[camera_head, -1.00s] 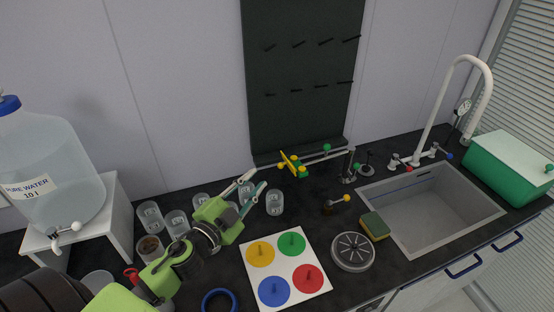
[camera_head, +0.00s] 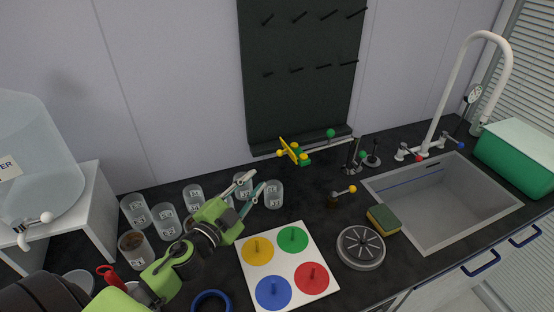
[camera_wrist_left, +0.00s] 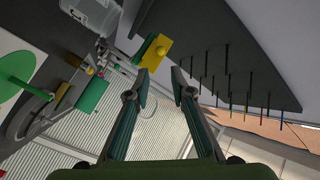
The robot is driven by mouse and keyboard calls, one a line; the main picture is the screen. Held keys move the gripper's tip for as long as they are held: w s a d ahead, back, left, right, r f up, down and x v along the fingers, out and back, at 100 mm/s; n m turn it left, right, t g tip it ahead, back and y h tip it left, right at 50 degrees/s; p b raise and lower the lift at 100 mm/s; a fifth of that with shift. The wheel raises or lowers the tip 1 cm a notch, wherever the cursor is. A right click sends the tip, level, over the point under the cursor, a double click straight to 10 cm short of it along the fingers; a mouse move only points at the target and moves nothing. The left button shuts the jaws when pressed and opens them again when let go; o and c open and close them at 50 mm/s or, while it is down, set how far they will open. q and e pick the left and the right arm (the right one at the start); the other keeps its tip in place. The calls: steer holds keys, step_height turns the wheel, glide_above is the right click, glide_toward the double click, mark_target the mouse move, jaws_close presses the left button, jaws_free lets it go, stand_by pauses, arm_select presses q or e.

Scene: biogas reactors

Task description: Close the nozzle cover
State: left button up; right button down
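My left gripper (camera_head: 256,184) is open and empty, to the lower left of the fitting, over the jars. It also shows in the left wrist view (camera_wrist_left: 161,82). My right gripper is not in view.
Several labelled jars (camera_head: 273,195) stand under and around the left gripper. A white board with four-coloured discs (camera_head: 244,279), a round grey dish (camera_head: 361,247), a sponge (camera_head: 384,219) and a sink (camera_head: 437,203) lie to the right. A water jug (camera_head: 38,150) stands left.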

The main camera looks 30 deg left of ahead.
arm_select(q)
steer(key=w+p, duration=0.2)
steer(key=w, duration=1.1)
steer(key=shift+d+p, duration=0.3)
steer(key=shift+p, duration=0.05)
steer(key=shift+r, duration=0.1)
jaws_close()
